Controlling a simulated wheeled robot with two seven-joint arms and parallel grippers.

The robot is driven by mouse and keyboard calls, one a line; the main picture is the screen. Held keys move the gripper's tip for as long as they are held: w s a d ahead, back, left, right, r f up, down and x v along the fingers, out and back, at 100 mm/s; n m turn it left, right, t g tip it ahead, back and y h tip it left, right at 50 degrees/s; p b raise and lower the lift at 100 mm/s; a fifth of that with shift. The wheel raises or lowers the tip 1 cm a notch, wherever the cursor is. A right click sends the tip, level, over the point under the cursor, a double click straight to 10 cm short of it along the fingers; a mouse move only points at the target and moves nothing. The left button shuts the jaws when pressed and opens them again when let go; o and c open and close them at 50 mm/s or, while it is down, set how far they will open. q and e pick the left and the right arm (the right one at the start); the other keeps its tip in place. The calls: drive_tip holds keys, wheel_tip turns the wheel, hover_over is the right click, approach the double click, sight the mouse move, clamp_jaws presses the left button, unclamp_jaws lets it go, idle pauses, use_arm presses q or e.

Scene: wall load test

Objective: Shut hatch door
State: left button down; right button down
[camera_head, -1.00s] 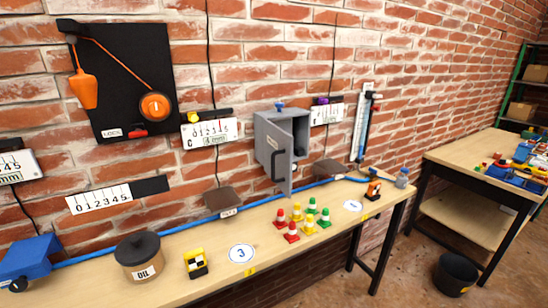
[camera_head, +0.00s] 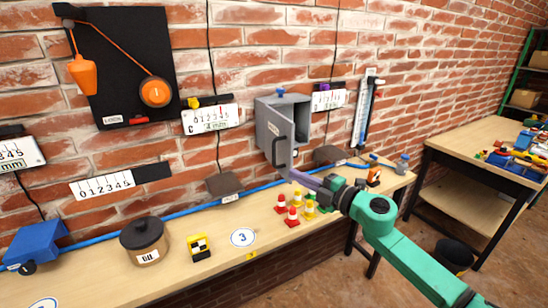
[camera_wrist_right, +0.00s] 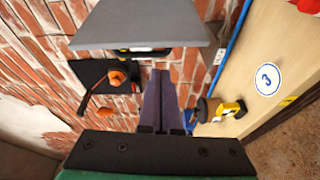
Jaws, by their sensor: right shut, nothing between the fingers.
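The grey hatch box (camera_head: 304,120) is fixed to the brick wall, with its dark inside showing on the right. Its hatch door (camera_head: 274,132) stands open, swung out toward me, with a dark handle on its face. My right gripper (camera_head: 294,174) is shut and empty at the door's lower end; I cannot tell whether it touches it. In the right wrist view, the closed fingers (camera_wrist_right: 160,78) point forward just below a flat grey panel, seemingly the hatch door (camera_wrist_right: 140,24). My left gripper is out of view.
Small red, yellow and green cones (camera_head: 293,215) stand on the workbench (camera_head: 215,262) below my right arm. A lidded oil pot (camera_head: 144,240) and a yellow-black block (camera_head: 199,247) stand left of them. A blue hose (camera_head: 175,215) runs along the wall.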

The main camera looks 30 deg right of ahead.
drive_tip(key=a+r+n+y, duration=0.2)
drive_tip(key=a+r, duration=0.1)
drive_tip(key=a, duration=0.1)
drive_tip(key=w+d+p, duration=0.1)
drive_tip(key=w+p, duration=0.3)
drive_tip(key=w, duration=0.3)
drive_tip(key=shift+w+g+h, duration=0.2)
drive_tip(key=shift+g+h, duration=0.1)
drive_tip(key=shift+f, duration=0.1)
